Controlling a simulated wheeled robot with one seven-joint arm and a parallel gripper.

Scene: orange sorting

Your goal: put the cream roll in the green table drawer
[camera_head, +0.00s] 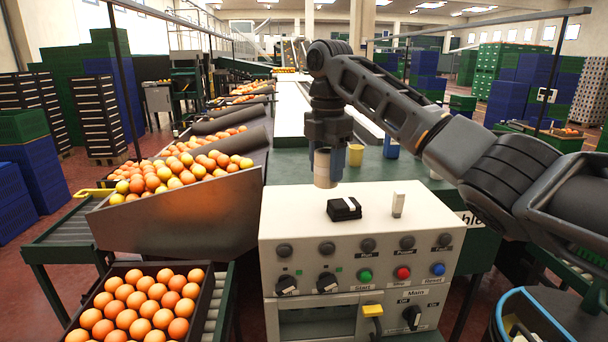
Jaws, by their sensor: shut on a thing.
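The cream roll (322,168) is a pale beige cylinder, upright between the fingers of my gripper (332,160). My gripper points down and is shut on it. The roll hangs above the back part of the white control box, in front of the green table (410,180). Its exact height over the surface is hard to tell. No drawer that clearly belongs to the green table can be made out. The control box and my arm hide much of the table's front.
On the white control box (362,250) lie a black object (344,209) and a small white block (398,205). Oranges fill the chute (190,215) and a crate (205,330) at left.

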